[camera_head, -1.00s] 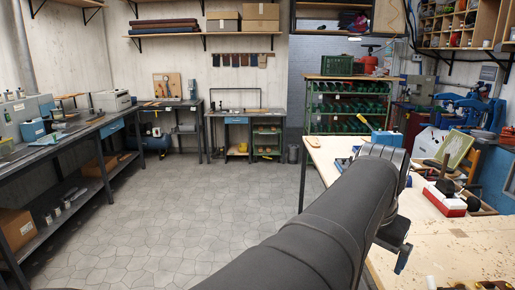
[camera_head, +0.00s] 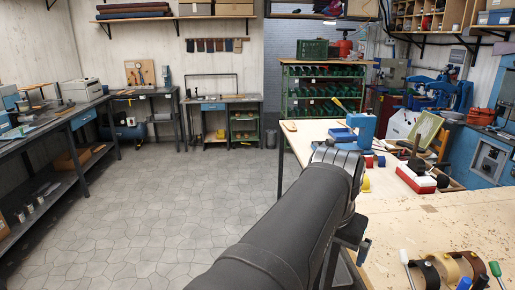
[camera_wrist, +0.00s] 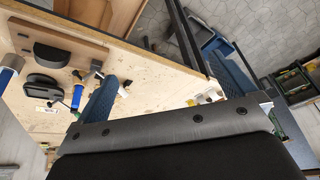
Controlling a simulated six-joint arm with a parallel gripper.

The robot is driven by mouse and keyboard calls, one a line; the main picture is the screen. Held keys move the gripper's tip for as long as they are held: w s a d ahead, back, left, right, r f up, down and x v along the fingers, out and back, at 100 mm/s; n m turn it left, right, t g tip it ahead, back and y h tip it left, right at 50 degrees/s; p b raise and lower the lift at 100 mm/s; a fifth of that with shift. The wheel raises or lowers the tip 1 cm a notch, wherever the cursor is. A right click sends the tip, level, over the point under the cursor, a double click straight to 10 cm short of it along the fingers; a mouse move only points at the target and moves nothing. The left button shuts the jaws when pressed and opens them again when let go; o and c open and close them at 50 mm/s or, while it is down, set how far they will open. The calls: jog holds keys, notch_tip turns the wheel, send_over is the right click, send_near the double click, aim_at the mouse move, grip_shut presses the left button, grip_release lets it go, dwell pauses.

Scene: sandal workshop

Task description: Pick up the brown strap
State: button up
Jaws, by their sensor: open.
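Several curved straps stand together at the bottom right of the workbench in the head view. I cannot make out the brown strap in the wrist view.
A red and white box (camera_head: 415,180) and a blue device (camera_head: 362,127) stand farther back on the wooden workbench (camera_head: 400,225).

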jog(key=w+d+r+m+h, duration=0.1)
jog(key=w+d+r+m, duration=0.2)
jog(key=d, duration=0.7)
jog(key=m+g+h, duration=0.1)
jog(key=m+g, duration=0.2)
jog(key=m, duration=0.4)
send_over(470, 257)
jog(key=a, duration=0.6)
notch_tip(470, 257, down, 5)
jog(key=x, duration=1.7)
jog(key=shift+s+d+r, duration=0.1)
jog(key=shift+s, duration=0.05)
jog(key=c, duration=0.9)
